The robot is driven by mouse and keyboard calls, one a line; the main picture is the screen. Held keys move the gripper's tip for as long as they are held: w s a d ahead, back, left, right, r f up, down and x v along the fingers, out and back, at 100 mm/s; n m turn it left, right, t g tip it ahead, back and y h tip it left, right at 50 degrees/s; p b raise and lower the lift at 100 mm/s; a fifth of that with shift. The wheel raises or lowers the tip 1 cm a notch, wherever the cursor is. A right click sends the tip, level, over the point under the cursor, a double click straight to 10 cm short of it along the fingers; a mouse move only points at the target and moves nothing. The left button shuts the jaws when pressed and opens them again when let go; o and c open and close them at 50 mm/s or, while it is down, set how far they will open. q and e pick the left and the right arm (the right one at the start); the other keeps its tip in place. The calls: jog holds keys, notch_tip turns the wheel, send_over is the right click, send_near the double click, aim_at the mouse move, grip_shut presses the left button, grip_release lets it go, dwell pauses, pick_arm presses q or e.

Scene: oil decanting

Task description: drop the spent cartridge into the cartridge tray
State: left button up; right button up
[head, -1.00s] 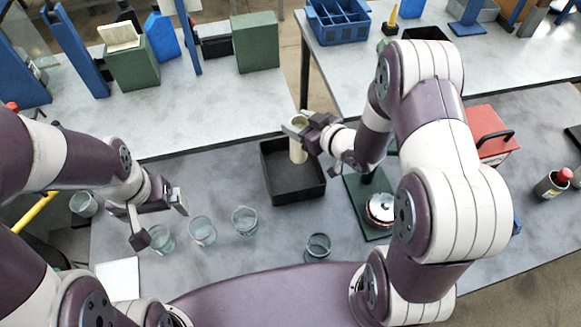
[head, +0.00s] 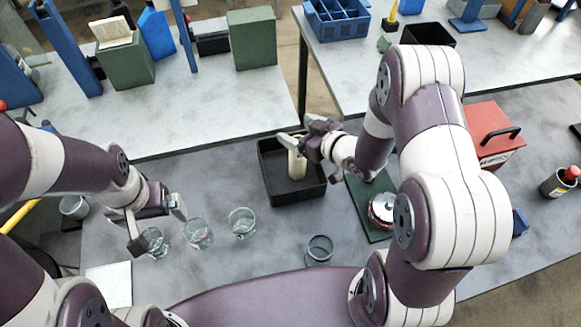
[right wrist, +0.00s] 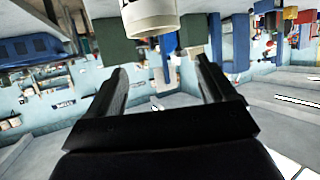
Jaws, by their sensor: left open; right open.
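The spent cartridge (head: 297,164) is a cream cylinder, upright within the outline of the black cartridge tray (head: 300,195); I cannot tell whether it touches the tray floor. My right gripper (head: 299,143) is open at the top of the cartridge, over the tray. In the right wrist view the cartridge (right wrist: 150,18) shows at the top edge, beyond the spread fingertips of the right gripper (right wrist: 158,68). My left gripper (head: 157,226) is open and empty on the left, close above a glass beaker (head: 154,244).
Two more glass beakers (head: 242,222) stand left of the tray, and a dark-rimmed cup (head: 319,249) in front. A green base (head: 372,225) with a round silver-and-red part (head: 382,207) lies right of the tray. A red box (head: 493,130) stands further right.

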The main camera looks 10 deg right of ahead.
jog(key=b+v, duration=0.1)
jog(key=v, duration=1)
jog(key=shift+s+d, duration=0.15)
jog(key=shift+s, duration=0.15)
jog(key=d+f+m+g+h, duration=0.1)
jog(key=d+m+g+h, duration=0.25)
jog(key=h, duration=0.25)
jog(key=s+a+r+m+g, duration=0.1)
jog(key=s+a+m+g, duration=0.1)
jog(key=s+a+g, duration=0.3)
jog(key=s+g, duration=0.1)
jog(key=s, duration=0.3)
jog(key=shift+s+g+h, duration=0.2)
jog(key=shift+g+h, duration=0.1)
jog(key=shift+g, duration=0.05)
jog(key=shift+w+r, duration=0.1)
